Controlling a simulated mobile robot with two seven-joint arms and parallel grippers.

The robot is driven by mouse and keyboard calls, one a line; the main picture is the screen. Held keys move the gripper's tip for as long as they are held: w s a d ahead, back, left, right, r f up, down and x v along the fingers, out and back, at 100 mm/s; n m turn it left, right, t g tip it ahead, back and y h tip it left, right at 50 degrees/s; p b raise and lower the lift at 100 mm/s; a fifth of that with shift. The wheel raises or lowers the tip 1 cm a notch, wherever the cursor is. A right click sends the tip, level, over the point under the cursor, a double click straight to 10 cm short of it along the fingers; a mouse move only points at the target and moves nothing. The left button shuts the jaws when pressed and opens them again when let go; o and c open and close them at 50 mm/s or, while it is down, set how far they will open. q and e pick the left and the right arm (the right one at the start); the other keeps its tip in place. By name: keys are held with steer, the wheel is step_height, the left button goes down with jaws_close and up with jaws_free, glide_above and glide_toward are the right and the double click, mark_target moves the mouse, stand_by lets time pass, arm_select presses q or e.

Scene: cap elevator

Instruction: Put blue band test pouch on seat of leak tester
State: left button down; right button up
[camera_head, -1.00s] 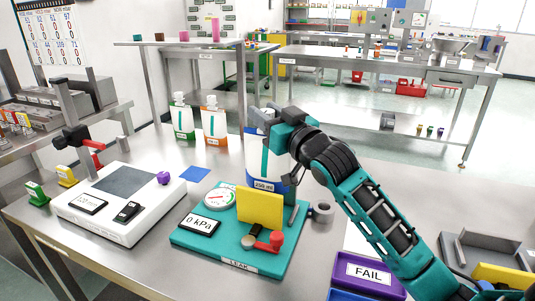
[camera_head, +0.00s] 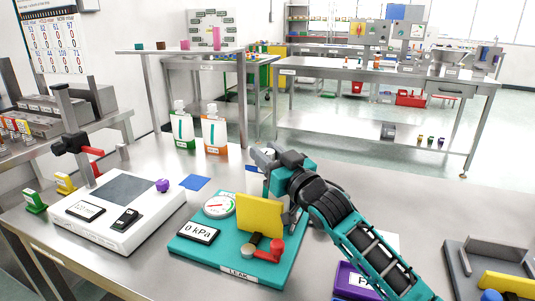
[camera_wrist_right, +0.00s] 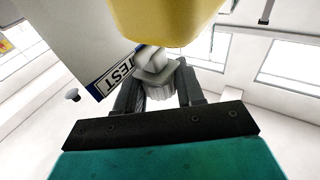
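My right gripper (camera_head: 270,165) is low at the back edge of the teal leak tester (camera_head: 190,247), behind its upright yellow plate (camera_head: 259,215). In the right wrist view the fingers (camera_wrist_right: 158,92) close on a pale ribbed spout. A white pouch face (camera_wrist_right: 75,35) with a blue-edged TEST label (camera_wrist_right: 115,68) shows there, close to a large yellow surface (camera_wrist_right: 165,18). In the head view, the pouch is mostly hidden behind the gripper and plate; whether it touches the seat cannot be seen. The left gripper is out of view.
A white scale (camera_head: 120,205) with a purple knob stands left of the tester. Green (camera_head: 183,130) and orange (camera_head: 215,134) banded pouches stand behind. A purple FAIL bin (camera_head: 350,277) and grey tray (camera_head: 470,255) are at the right.

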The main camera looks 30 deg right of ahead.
steer(key=o, duration=0.4)
steer(key=shift+o, duration=0.2)
steer(key=shift+r, duration=0.2)
steer(key=shift+s+f, duration=0.15)
steer(key=shift+s, duration=0.2)
steer(key=p+v, duration=0.2)
steer(key=v, duration=0.9)
steer(key=shift+s, duration=0.15)
